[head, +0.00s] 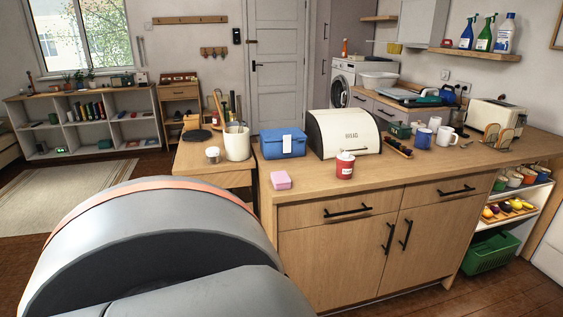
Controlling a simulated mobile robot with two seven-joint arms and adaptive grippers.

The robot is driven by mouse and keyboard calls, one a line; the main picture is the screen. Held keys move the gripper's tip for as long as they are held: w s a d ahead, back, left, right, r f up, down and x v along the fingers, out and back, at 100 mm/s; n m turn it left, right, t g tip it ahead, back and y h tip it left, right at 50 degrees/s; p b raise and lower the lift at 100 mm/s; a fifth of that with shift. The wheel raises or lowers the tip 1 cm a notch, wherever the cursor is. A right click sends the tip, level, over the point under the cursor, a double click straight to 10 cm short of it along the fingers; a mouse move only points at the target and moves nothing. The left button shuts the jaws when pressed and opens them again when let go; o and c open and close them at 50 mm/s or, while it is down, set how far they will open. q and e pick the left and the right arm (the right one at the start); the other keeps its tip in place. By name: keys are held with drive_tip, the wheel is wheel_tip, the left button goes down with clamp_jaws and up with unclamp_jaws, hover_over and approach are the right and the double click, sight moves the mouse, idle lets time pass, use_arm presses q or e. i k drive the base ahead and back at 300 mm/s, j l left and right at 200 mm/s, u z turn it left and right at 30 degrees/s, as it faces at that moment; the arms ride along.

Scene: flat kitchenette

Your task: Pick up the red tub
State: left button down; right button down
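A large grey arm part of mine with an orange band fills the lower left. Neither of my grippers shows in the head view.
A pink block (281,180) lies left of the tub near the counter edge. A blue box (283,143) sits behind it. The counter right of the tub is clear along the front.

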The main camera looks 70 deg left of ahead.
sight(344, 167)
drive_tip(key=u, duration=1.6)
drive_tip(key=i+l+z, duration=0.1)
drive_tip(key=z, duration=0.4)
drive_tip(key=i+l+z, duration=0.1)
drive_tip(key=z, duration=0.35)
drive_tip(key=i+l+z, duration=0.1)
drive_tip(key=z, duration=0.4)
drive_tip(key=u, duration=1.7)
